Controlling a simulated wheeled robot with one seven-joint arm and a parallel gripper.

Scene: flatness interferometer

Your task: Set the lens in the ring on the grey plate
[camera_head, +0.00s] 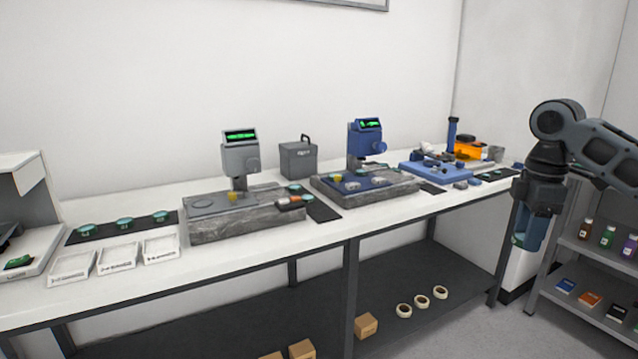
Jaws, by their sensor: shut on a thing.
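My gripper (530,238) hangs pointing down at the right, in front of the bench's right end. It is shut on a small teal-green piece, likely a lens (518,240), which the fingers partly hide. The grey plate (215,202) lies on a stone block under the grey instrument, left of the middle. A flat ring (201,204) shows at the left of the plate and looks empty. My gripper is far to the right of this plate.
The blue instrument (366,145) has its own plate (358,184) on a second stone block. Teal lenses (124,223) lie on a black mat at left, behind white trays (117,257). A shelf (590,255) stands right.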

